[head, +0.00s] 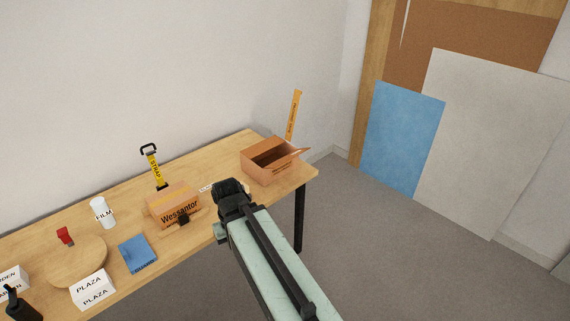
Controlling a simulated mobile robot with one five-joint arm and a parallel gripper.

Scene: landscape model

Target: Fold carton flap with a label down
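An open brown carton (262,172) stands at the right end of the table, with its dark inside showing. A flap tilts outward on its right side. A narrow orange strip with small print (293,115) rises steeply at the carton's back right; I cannot tell whether it is the labelled flap or a separate thing. My gripper (231,190) is a dark shape left of and in front of the open carton, apart from it. Its fingers are too small and dark to tell open from shut.
A closed carton marked Wessantor (173,205) stands left of my gripper, with a small dark object at its front. A yellow STRAP tool (154,166), FILM roll (102,212), blue packet (138,253), PLAZA box (92,288) and round wooden board (75,266) stand further left.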

